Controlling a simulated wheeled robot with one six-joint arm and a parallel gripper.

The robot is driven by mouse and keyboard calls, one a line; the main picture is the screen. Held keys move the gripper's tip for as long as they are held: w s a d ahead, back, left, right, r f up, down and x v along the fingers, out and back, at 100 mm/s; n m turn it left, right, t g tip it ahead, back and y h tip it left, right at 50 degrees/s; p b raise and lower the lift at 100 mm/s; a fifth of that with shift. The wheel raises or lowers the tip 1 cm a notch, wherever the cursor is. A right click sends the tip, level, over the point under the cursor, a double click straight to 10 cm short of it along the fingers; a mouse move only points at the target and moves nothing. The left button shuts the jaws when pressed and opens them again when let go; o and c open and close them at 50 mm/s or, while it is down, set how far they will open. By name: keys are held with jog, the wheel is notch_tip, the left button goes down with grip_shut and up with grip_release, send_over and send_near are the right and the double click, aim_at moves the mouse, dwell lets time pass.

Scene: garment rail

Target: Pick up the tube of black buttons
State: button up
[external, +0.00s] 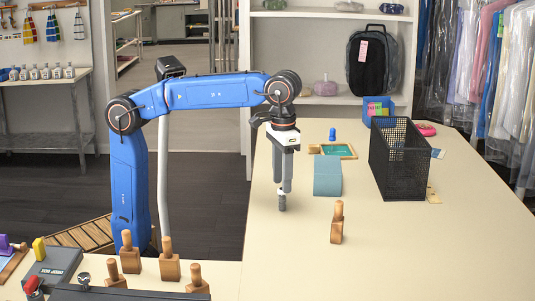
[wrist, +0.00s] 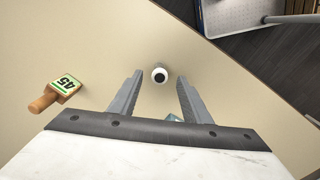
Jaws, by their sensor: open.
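The tube of black buttons (wrist: 159,74) shows in the wrist view as a small round white rim with a dark centre, seen end-on. It stands upright on the cream table, between and slightly beyond my fingertips. In the external view the tube (external: 282,204) is a small grey upright shape directly below my gripper (external: 283,188). My gripper points straight down with its fingers apart; in the wrist view the gripper (wrist: 159,82) has a gap on both sides of the tube. I cannot tell whether the tips reach below its top.
A teal block (external: 328,176) stands just right of my gripper. A black mesh basket (external: 397,165) stands farther right. The table's left edge is close.

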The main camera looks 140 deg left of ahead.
aim_at(282, 195)
jog(key=shift+f, duration=2.95)
grip_shut()
